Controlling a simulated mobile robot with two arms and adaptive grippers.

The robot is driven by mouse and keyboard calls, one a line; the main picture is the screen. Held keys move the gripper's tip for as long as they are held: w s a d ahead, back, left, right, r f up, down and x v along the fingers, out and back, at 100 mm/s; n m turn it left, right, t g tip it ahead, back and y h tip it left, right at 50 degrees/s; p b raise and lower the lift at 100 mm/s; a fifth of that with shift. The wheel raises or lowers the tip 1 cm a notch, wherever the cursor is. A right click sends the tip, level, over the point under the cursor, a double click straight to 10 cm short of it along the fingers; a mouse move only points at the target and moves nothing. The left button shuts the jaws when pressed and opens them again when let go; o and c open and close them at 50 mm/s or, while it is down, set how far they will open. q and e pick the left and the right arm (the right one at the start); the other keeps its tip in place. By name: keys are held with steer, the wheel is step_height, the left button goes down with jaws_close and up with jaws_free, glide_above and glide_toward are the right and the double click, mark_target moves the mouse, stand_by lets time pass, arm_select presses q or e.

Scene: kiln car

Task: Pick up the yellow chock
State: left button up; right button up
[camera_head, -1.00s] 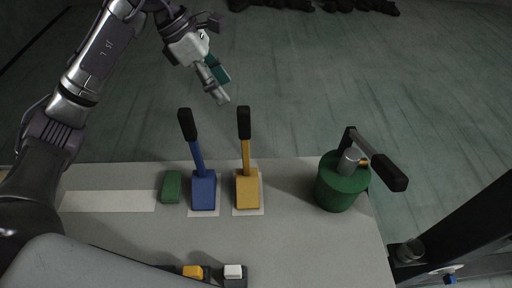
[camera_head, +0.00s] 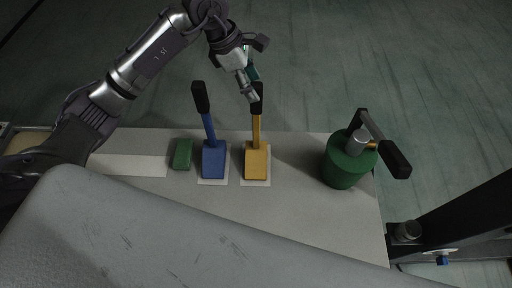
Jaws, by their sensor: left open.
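The yellow chock (camera_head: 257,161) stands on a pale patch on the grey table, with its yellow shaft and black handle rising toward the far side. My left gripper (camera_head: 252,92) is open, at the top of the black handle and overlapping it in the picture. I cannot tell whether the fingers are around the handle or above it. The blue chock (camera_head: 214,159), also with a black handle, stands just left of the yellow one on its own pale patch. My right gripper is not in view.
A small green block (camera_head: 182,154) lies left of the blue chock, by a white strip (camera_head: 128,165). A green canister (camera_head: 345,166) with a black lever stands at the right. A large grey surface (camera_head: 170,235) covers the near part of the table (camera_head: 305,205).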

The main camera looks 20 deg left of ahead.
arm_select(q)
steer(key=shift+x, duration=1.35)
jaws_close()
steer(key=shift+w+r, duration=0.15)
steer(key=shift+r, duration=0.15)
steer(key=shift+w, duration=0.1)
